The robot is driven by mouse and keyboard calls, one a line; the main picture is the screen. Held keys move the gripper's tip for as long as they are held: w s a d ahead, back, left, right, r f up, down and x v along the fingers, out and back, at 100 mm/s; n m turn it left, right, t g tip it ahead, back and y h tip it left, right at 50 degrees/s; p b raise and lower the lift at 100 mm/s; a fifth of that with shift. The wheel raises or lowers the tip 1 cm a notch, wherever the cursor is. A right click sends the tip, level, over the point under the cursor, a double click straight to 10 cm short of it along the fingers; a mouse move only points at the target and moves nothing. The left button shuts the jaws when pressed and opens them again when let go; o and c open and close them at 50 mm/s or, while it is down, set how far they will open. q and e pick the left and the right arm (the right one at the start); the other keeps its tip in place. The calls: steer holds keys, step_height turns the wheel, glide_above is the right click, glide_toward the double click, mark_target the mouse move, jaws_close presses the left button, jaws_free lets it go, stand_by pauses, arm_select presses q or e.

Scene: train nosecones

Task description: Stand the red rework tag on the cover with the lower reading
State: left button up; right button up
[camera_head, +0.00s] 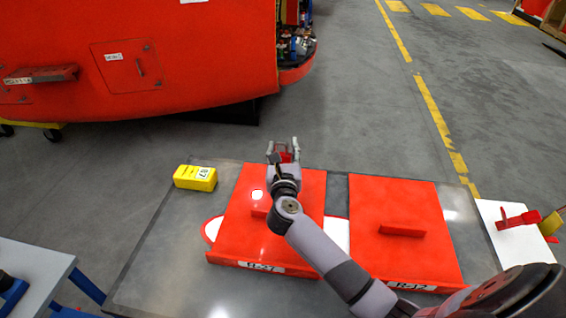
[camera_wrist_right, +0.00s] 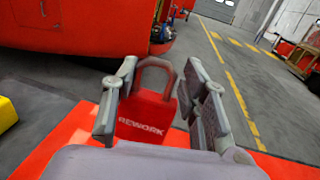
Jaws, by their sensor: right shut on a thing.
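My right gripper (camera_head: 284,148) is shut on the red rework tag (camera_head: 286,157), above or near the far edge of the left red cover (camera_head: 240,232). In the right wrist view the tag (camera_wrist_right: 145,118) sits upright between both fingers, with REWORK lettering and a grey-brown loop on top. I cannot tell whether it touches the cover. The left cover has a raised handle, a white spot and a front label that looks like 27. The right red cover (camera_head: 400,255) has a handle and a label that looks like 12. My left gripper is not in view.
A yellow block (camera_head: 195,178) with a small display, possibly 87, stands at the grey table's (camera_head: 165,270) back left. A white surface (camera_head: 500,235) at right holds red and yellow items. A large red train nose (camera_head: 130,60) stands behind. The right cover's top is otherwise clear.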

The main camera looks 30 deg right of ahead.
mark_target(283, 162)
step_height(283, 162, down, 4)
steer(key=shift+f, duration=0.25)
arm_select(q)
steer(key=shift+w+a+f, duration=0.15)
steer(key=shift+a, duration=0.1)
arm_select(e)
steer(key=shift+f+b, duration=0.15)
steer(key=shift+b, duration=0.2)
steer(key=o, duration=1.1)
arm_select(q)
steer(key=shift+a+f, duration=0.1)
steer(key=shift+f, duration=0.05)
arm_select(e)
steer(key=shift+o, duration=0.2)
